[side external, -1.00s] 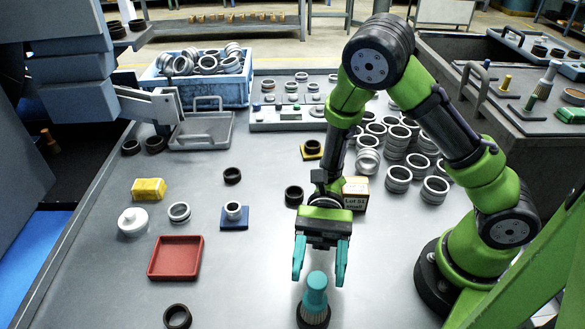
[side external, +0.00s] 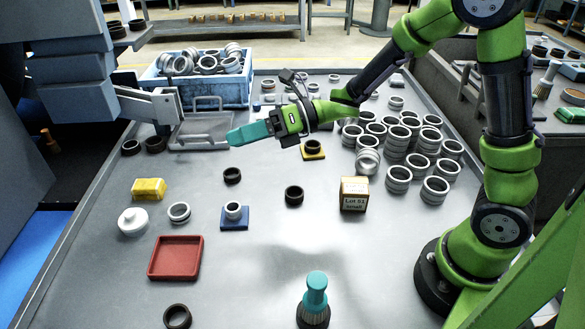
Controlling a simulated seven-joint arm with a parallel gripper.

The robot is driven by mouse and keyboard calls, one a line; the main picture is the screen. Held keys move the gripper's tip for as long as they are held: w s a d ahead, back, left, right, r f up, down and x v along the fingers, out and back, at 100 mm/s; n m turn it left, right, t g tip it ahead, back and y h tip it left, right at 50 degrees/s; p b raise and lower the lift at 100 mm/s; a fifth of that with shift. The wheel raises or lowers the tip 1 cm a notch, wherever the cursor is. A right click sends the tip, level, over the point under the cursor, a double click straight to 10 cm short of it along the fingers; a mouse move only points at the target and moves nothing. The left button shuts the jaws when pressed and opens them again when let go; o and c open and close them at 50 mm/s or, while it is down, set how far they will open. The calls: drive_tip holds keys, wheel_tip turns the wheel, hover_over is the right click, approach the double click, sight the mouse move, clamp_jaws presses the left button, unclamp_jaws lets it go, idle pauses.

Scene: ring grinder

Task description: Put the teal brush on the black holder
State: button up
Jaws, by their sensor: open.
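The teal brush (side external: 315,291) stands upright near the front edge of the table, with its teal handle up and its grey bristles down. Its bristles meet a dark round base, which looks like the black holder (side external: 301,321); the bottom of the picture cuts close to it, and I cannot tell how the bristles sit in it. My gripper (side external: 234,137) is high above the back half of the table, far from the brush, with its teal fingers pointing left. The fingers overlap in this view; they are open and nothing shows between them.
A red tray (side external: 175,258), a blue block with a ring (side external: 234,223) and a yellow block (side external: 149,189) are at the left. A labelled box (side external: 354,195) and several stacked metal rings (side external: 398,178) are at the right. The table around the brush is mostly clear.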

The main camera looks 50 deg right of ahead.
drive_tip(key=w+d+r+m+t+h, duration=0.3)
drive_tip(key=d+r+m+t+h, duration=0.3)
drive_tip(key=m, duration=0.5)
drive_tip(key=s+d+r+m+h, duration=0.1)
drive_tip(key=s+d+m+h, duration=0.15)
drive_tip(key=d+m, duration=0.4)
drive_tip(key=s+d+r+m+h, duration=0.1)
drive_tip(key=s+d+m+h, duration=0.2)
drive_tip(key=m, duration=0.6)
drive_tip(key=s+a+f+m+g, duration=0.1)
drive_tip(key=s+a+m+g, duration=0.1)
drive_tip(key=s+m, duration=0.6)
drive_tip(key=s+a+f+m+g, duration=0.2)
drive_tip(key=s+m+g, duration=0.3)
drive_tip(key=s+m, duration=0.3)
drive_tip(key=shift+s+m, duration=0.3)
drive_tip(key=shift+m, duration=0.45)
